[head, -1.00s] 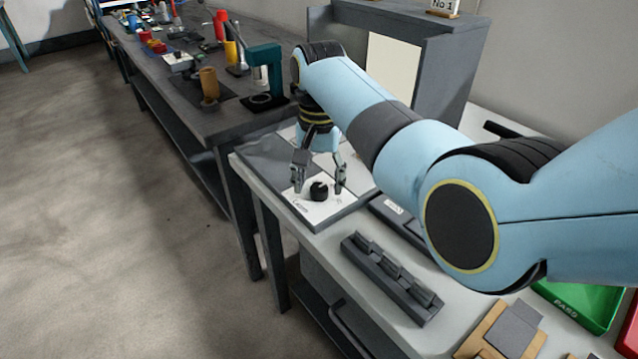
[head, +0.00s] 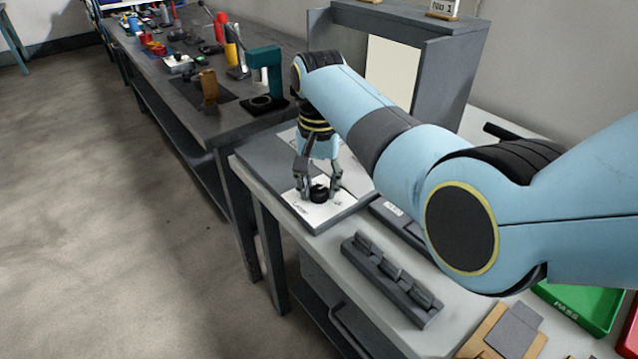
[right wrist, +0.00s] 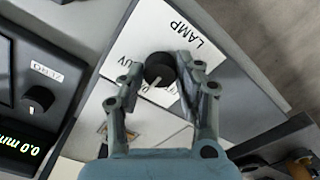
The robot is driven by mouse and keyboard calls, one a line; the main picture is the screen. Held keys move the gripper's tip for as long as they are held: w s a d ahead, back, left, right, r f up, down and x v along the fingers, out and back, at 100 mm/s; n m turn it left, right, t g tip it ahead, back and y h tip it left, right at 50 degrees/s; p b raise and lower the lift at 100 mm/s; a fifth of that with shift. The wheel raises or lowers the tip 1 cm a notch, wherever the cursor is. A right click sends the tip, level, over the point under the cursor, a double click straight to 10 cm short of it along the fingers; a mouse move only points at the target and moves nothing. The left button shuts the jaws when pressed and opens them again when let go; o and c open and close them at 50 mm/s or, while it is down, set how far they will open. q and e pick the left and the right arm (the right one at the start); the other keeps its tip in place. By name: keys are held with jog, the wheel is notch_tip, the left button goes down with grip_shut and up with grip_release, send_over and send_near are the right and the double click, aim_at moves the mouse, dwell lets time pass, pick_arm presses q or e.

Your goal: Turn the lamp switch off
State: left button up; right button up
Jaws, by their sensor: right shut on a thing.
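The lamp switch is a round black knob (head: 319,193) with a pale pointer line, on a white label plate (head: 305,211) on a grey panel near the table's left corner. In the right wrist view the knob (right wrist: 159,68) sits by the word LAMP, its pointer toward the lower left of the picture. My right gripper (head: 319,194) points down with its fingers on either side of the knob and is shut on it. In the right wrist view the fingertips (right wrist: 158,72) flank the knob; part of the plate is hidden by them. My left gripper is not in view.
A second black knob (right wrist: 38,98) marked ZERO and a lit readout stand beside the panel. A grey slotted rack (head: 393,277) lies in front. A green tray (head: 577,306) is at the right. A dark bench (head: 185,105) with tools stands behind.

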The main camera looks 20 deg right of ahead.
aim_at(318, 189)
jog(key=shift+r+n+p, duration=0.2)
jog(key=shift+n+p, duration=1.1)
jog(key=shift+p, duration=0.05)
jog(key=n+p, duration=0.2)
jog(key=shift+n, duration=0.3)
jog(key=n+p, duration=0.1)
jog(key=n, duration=0.2)
jog(key=shift+f+n, duration=0.1)
jog(key=shift+n, duration=0.2)
jog(key=shift+w+n+p, duration=0.1)
jog(key=shift+n+p, duration=0.6)
jog(key=shift+n, duration=0.8)
jog(key=o, duration=1.1)
jog(key=shift+f, duration=0.1)
jog(key=shift+o, duration=0.2)
notch_tip(318, 189, up, 12)
